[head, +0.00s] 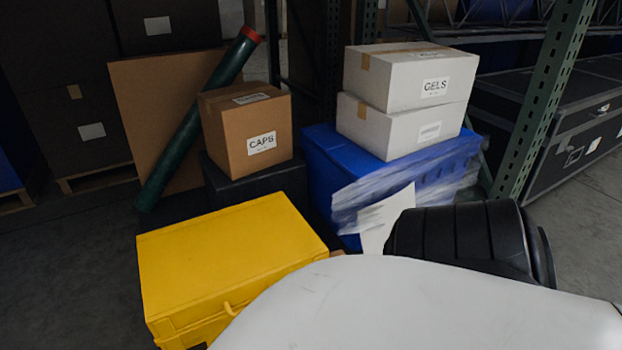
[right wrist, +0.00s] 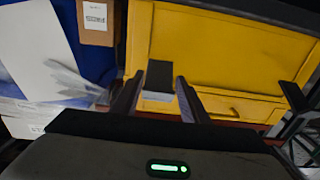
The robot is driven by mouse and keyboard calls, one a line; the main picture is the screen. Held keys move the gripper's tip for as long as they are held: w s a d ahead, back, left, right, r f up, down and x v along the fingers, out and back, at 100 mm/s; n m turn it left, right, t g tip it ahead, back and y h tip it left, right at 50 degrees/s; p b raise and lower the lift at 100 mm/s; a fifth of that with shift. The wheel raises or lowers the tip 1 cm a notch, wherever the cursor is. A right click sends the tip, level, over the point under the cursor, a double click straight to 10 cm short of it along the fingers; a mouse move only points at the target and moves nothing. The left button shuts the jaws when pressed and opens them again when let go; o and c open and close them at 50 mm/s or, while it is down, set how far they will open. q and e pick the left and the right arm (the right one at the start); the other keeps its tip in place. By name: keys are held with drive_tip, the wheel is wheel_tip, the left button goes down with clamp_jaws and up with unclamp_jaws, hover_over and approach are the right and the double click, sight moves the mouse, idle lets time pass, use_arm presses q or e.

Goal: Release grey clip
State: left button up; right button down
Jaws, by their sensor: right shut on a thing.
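In the right wrist view my right gripper (right wrist: 157,80) is shut on a small block with a dark top and a light grey lower part, which looks like the grey clip (right wrist: 158,97). The clip sits between the two dark fingers, against the front of the yellow tote (right wrist: 220,45). Whether it is still fastened to the tote cannot be told. In the head view the yellow tote (head: 225,255) stands at the lower left with its lid down. My white arm hides its right front corner, and the right gripper and clip are hidden there. My left gripper is not in view.
A blue tote (head: 315,165) with plastic wrap and a white sheet stands behind, bearing two white boxes (head: 408,75). A brown CAPS box (head: 247,130) sits on a black tote. A green tube (head: 195,125) leans behind. The floor at left is clear.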

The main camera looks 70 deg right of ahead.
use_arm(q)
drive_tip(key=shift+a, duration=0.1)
use_arm(e)
drive_tip(key=shift+d+f, duration=0.15)
drive_tip(key=c, duration=1)
unclamp_jaws()
drive_tip(key=shift+c, duration=0.2)
use_arm(q)
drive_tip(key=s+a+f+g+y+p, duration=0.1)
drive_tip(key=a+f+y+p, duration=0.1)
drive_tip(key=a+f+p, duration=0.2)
drive_tip(key=p, duration=0.3)
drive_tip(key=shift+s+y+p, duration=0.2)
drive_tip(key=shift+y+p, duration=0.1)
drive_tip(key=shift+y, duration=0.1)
use_arm(e)
wheel_tip(320, 180, up, 10)
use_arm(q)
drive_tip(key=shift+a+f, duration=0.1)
